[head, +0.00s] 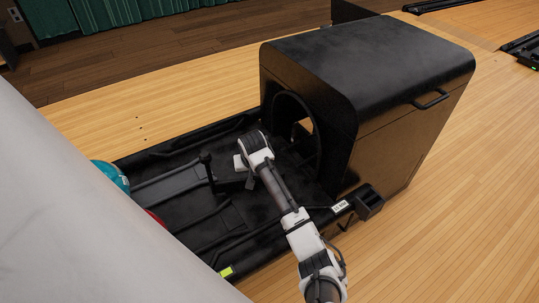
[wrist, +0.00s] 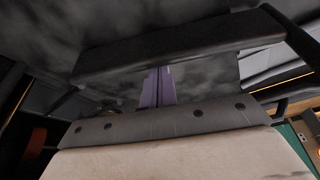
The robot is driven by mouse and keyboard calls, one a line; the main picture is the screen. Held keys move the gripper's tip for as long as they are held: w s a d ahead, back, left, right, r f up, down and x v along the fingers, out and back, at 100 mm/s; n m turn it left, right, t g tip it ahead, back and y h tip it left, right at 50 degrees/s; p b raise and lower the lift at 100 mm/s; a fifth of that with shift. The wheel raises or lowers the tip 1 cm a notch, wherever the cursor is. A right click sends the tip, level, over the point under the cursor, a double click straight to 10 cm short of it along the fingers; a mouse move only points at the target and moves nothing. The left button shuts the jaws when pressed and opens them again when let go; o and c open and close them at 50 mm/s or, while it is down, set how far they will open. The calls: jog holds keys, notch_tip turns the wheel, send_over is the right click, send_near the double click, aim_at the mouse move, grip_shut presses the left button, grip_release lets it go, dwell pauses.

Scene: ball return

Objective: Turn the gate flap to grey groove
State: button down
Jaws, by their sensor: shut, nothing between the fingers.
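My gripper (head: 243,168) is over the black ball-return tray (head: 215,240), in front of the hood's round opening. In the wrist view its fingers (wrist: 157,88) look like two narrow purple strips pressed together, with nothing between them. A dark bar (wrist: 180,48) crosses just beyond the fingertips; I cannot tell whether it is the gate flap or whether they touch. In the head view a dark flat piece (head: 229,183) lies just left of my gripper and may be the flap. My wrist hides part of this area. The grey groove cannot be told apart surely.
The large black hood (head: 370,65) stands right behind the tray. A teal ball (head: 112,175) and a red ball (head: 155,217) lie at the tray's left end, partly hidden by a pale surface. Raised rails (head: 170,184) run along the tray. The wood floor (head: 455,200) at the right is clear.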

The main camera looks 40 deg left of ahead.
jog(key=shift+s+d+r+m+p, duration=0.2)
jog(key=shift+s+d+m+p, duration=0.35)
jog(key=shift+p, duration=0.3)
jog(key=shift+s+d+f, duration=0.1)
jog(key=shift+f, duration=0.15)
jog(key=shift+s, duration=0.1)
jog(key=p+v, duration=0.2)
jog(key=v, duration=1.2)
jog(key=shift+a+t+p, duration=0.25)
jog(key=shift+t+p, duration=0.05)
